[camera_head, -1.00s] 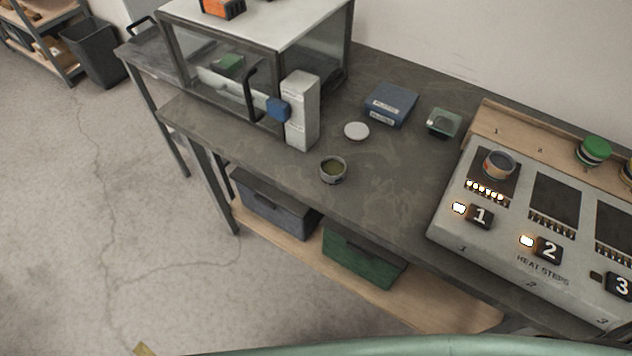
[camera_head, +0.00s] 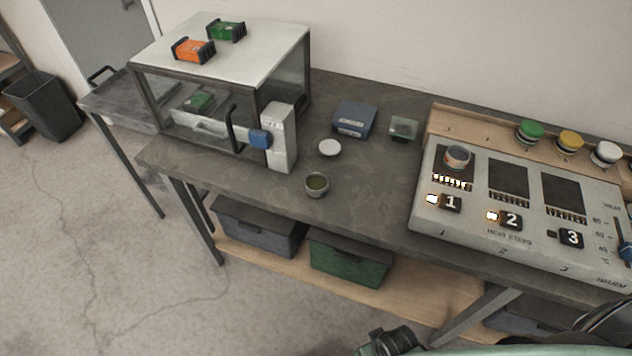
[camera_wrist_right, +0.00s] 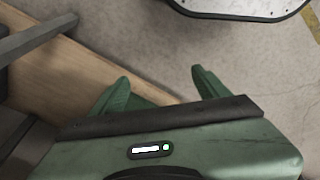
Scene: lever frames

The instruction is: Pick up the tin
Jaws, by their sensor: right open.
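A small open round tin (camera_head: 317,185) with a dark greenish inside stands upright near the front edge of the grey bench, left of the heating panel. A second tin (camera_head: 457,158), with a bluish-grey rim, stands on plate 1 of the panel. A flat white disc (camera_head: 329,148), like a lid, lies just behind the first tin. My right gripper (camera_wrist_right: 160,75) shows in the right wrist view with its two green fingers apart and nothing between them. It is away from both tins, near the wooden lower shelf and floor. My left gripper is not in view.
A glass cabinet (camera_head: 220,50) with a handle and a grey upright block (camera_head: 283,138) stand left of the tin. A blue box (camera_head: 354,118) and a small green-grey box (camera_head: 403,128) lie behind it. The heating panel (camera_head: 470,230) fills the right. Bare bench surrounds the tin.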

